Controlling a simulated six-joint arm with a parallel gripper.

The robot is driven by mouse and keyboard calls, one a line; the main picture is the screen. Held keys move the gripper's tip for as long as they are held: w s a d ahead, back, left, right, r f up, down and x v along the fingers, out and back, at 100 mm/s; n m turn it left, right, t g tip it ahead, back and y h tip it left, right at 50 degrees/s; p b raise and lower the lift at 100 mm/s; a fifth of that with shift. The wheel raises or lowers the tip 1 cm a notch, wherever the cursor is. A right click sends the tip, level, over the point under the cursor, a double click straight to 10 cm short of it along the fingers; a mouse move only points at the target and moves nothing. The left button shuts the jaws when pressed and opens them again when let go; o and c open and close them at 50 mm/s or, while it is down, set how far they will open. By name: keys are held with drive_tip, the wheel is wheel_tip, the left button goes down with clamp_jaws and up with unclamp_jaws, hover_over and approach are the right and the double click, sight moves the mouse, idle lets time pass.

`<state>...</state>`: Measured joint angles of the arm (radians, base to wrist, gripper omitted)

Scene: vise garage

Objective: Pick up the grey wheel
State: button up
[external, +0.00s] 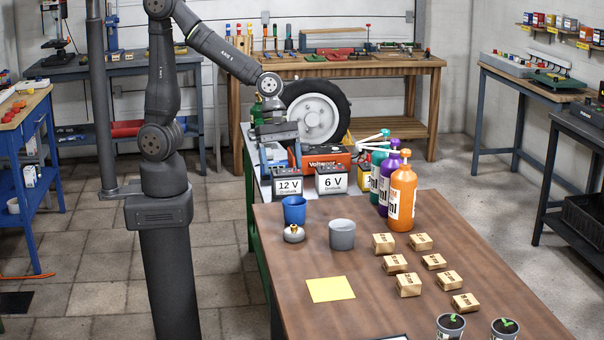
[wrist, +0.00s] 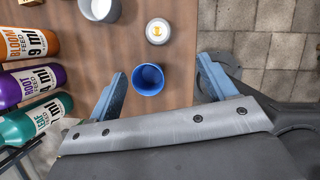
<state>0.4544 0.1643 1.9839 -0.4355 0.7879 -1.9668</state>
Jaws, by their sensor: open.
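The grey wheel (external: 315,117) has a black tire and a light grey hub. It stands upright on the narrow bench at the back in the external view, behind a red-orange box. It is not in the wrist view. My gripper (external: 279,158) hangs just left of and in front of the wheel, above the battery boxes, and partly overlaps its left edge in the picture. In the wrist view my gripper (wrist: 162,66) has its blue fingers wide apart with nothing held. Whether it touches the wheel cannot be told.
Two batteries (external: 289,185) and the red-orange box (external: 326,160) crowd the bench by my gripper. Upright bottles (external: 402,198) stand to the right. A blue cup (external: 294,211), a grey cup (external: 342,235) and several small boxes (external: 408,285) sit on the brown table (external: 290,270).

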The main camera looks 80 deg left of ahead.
hover_over(293, 225)
drive_tip(key=s+a, duration=0.1)
drive_tip(key=a, duration=0.1)
wheel_tip(293, 225, down, 11)
drive_tip(key=shift+a+r, duration=0.1)
drive_tip(key=shift+r, duration=0.1)
drive_tip(key=shift+w+x, duration=0.15)
drive_tip(key=shift+x, duration=1.3)
drive_tip(key=shift+w+x, duration=0.15)
drive_tip(key=shift+x, duration=1.3)
drive_tip(key=shift+a, duration=0.25)
drive_tip(key=c, duration=1.1)
